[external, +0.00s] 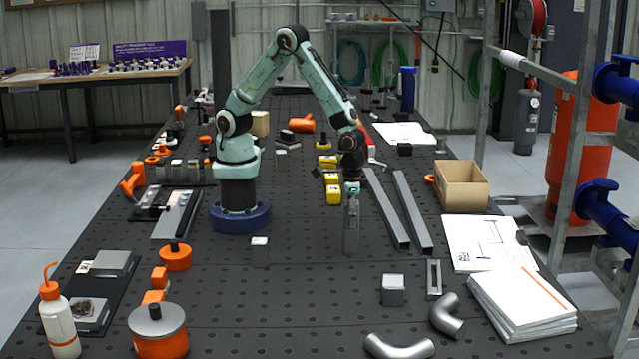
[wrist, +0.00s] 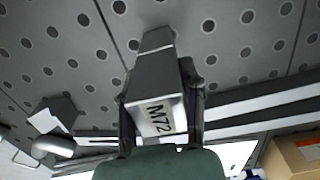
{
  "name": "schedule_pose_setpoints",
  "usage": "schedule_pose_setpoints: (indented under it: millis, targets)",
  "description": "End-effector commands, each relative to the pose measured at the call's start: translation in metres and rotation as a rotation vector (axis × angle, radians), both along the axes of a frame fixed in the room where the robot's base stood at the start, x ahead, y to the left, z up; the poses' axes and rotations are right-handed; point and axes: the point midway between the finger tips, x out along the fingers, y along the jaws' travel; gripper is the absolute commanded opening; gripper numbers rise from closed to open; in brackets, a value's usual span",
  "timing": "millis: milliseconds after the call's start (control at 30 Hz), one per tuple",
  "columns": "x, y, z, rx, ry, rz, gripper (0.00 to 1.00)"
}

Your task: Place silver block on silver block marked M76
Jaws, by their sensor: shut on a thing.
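My gripper (external: 352,188) is shut on a tall silver block (external: 351,225), held upright over the middle of the table; I cannot tell whether its lower end clears the surface. In the wrist view the fingers (wrist: 161,98) grip both sides of this block (wrist: 158,75), and its near end reads M72. A squat silver block (external: 393,290) stands on the table in front and to the right of my gripper; a block at the left of the wrist view (wrist: 56,112) seems to be the same. Another grey block (external: 260,251) stands to the left. No M76 mark is readable.
Silver pipe elbows (external: 447,316) and a small channel piece (external: 434,279) lie near the squat block. Two long grey bars (external: 388,210) lie right of my gripper, with a cardboard box (external: 462,186) beyond. The perforated table is clear between the two standing blocks.

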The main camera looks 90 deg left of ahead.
Motion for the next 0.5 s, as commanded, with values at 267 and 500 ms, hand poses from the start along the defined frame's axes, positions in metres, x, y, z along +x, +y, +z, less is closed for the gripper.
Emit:
schedule_pose_setpoints:
  millis: [267,500]
  targets:
    - [0.0,0.0001,-0.0019,0.0,0.0,0.0,0.65]
    - [0.0001,-0.0001,0.0009,0.0,-0.001,0.0,0.65]
